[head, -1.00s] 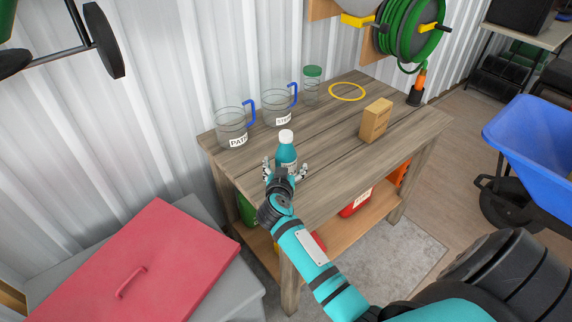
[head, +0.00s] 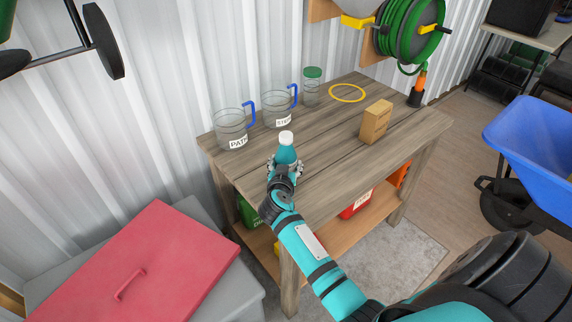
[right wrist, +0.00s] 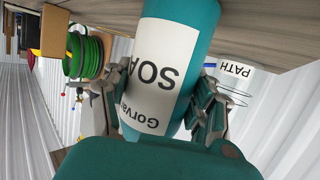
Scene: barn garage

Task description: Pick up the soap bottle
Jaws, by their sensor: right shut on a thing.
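The soap bottle (head: 286,149) is teal with a white cap and stands upright near the front left edge of the wooden table (head: 335,150). In the right wrist view the bottle (right wrist: 165,65) fills the middle, with its white "SOAP" label partly visible. My right gripper (head: 285,168) is shut around the bottle, one finger on each side; both fingers also show in the right wrist view (right wrist: 158,105). The bottle's lower part is hidden behind the gripper in the head view, so I cannot tell whether it touches the table. My left gripper is not in view.
Two clear jugs (head: 231,128) with blue handles and a green-lidded jar (head: 312,88) stand along the back. A cardboard box (head: 376,121) and a yellow ring (head: 347,93) are to the right. A red-lidded bin (head: 140,265) is at the lower left.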

